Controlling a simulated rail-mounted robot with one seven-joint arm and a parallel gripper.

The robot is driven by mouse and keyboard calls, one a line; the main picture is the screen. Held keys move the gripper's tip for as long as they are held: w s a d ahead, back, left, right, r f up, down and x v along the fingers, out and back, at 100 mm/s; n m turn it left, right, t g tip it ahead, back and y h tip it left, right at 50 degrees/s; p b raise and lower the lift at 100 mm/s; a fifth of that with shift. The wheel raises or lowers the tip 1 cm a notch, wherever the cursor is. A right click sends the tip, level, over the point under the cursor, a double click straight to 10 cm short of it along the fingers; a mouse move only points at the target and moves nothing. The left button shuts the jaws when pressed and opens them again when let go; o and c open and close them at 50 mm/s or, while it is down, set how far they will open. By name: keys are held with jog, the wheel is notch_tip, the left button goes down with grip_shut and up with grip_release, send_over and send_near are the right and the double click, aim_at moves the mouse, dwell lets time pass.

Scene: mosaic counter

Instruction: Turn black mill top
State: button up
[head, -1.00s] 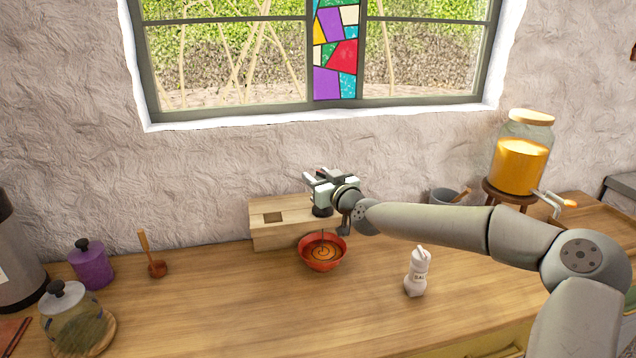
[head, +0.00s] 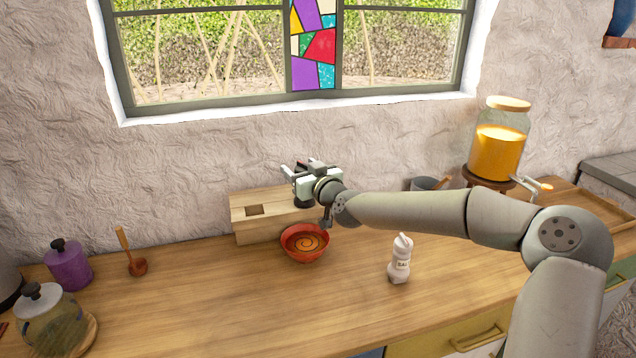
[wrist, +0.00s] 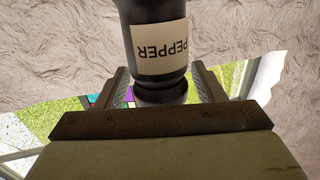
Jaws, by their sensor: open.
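The black mill (wrist: 160,18) shows in the wrist view with a cream PEPPER label that reads upside down in the picture. Its narrower collar and top end (wrist: 160,92) lie between my two fingers, with a gap on each side. In the head view, a dark part of the mill (head: 304,202) shows just below my gripper (head: 300,176), above the red bowl (head: 305,257). My gripper is open around the mill's top end. The palm housing hides the end of the top, and what supports the mill is unclear.
A wooden block with a square hole (head: 240,222) stands against the wall behind the bowl. A white salt shaker (head: 400,265) stands to the right. A honey jar (head: 498,150) is at the back right. The front of the counter (head: 250,310) is clear.

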jog(key=b+v, duration=0.1)
jog(key=v, duration=1.5)
jog(key=shift+s+d, duration=0.2)
jog(key=shift+s, duration=0.05)
jog(key=w+d+f+n+y+b, duration=0.35)
jog(key=w+n+b, duration=0.4)
jog(key=n, duration=1.15)
jog(key=s+d+r+n+g+y+b, duration=0.1)
jog(key=s+r+n+g+b, duration=0.15)
jog(key=n, duration=0.85)
jog(key=s+d+r+n+g+y+b, duration=0.1)
jog(key=n+g+b, duration=0.15)
jog(key=n, duration=0.85)
jog(key=shift+g, duration=0.3)
jog(key=p+x, duration=0.3)
jog(key=x, duration=1.3)
jog(key=shift+w+a, duration=0.15)
jog(key=shift+w, duration=0.05)
jog(key=c, duration=1)
